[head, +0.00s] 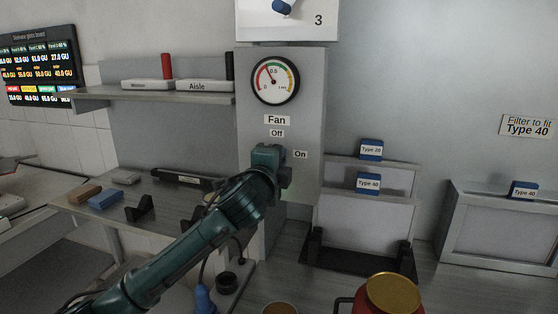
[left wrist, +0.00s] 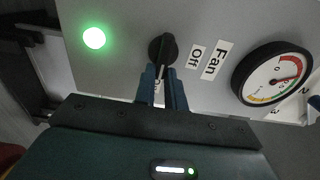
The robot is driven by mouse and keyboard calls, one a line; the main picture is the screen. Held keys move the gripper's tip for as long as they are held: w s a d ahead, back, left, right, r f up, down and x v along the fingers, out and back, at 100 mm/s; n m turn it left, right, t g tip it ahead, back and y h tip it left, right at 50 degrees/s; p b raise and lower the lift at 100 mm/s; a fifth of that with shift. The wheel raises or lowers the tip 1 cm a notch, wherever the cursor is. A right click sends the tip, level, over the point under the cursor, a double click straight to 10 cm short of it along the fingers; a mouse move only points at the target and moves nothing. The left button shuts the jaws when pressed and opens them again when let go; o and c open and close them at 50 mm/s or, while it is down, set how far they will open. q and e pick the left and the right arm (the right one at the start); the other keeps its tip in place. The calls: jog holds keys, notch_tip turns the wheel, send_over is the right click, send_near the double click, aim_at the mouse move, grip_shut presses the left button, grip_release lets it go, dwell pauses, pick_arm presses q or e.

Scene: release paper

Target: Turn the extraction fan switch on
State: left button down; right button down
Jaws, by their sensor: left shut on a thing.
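The fan switch is a black rotary knob (left wrist: 163,48) on a grey panel below the pressure gauge. In the left wrist view its handle points down, towards the On label, which is partly hidden between my fingers. The Off label (left wrist: 195,57) is to its right there. My left gripper (left wrist: 164,88) is shut on the knob's handle. In the head view my left gripper (head: 268,160) hides the knob. The On label (head: 300,154) shows just right of it, and the Off label (head: 277,133) above. A green lamp (left wrist: 94,38) beside the knob is lit. My right gripper is not in view.
The gauge (head: 275,81) is above the switch. A shelf (head: 160,96) with labelled holders is to the left. Filters with blue Type tags (head: 368,184) stand at the right. A red container with a gold lid (head: 392,292) is at the front.

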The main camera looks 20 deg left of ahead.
pick_arm(q)
jog(key=c, duration=1.5)
grip_release()
jog(key=shift+o, duration=0.2)
jog(key=shift+s, duration=0.1)
jog(key=s+b, duration=0.2)
jog(key=s, duration=1.1)
jog(key=shift+a+b, duration=0.25)
jog(key=shift+b, duration=0.05)
jog(key=s+d+f+n+g+h, duration=0.1)
jog(key=d+f+n+g, duration=0.15)
jog(key=f, duration=0.85)
jog(key=s+d+f+n+g+h, duration=0.15)
jog(key=f+n, duration=0.25)
jog(key=f, duration=0.8)
jog(key=s+a+f+n+g, duration=0.2)
jog(key=s+f+n, duration=0.7)
jog(key=s+f, duration=1)
notch_tip(320, 180, down, 3)
jog(key=shift+f+g, duration=0.15)
jog(key=shift+g, duration=0.75)
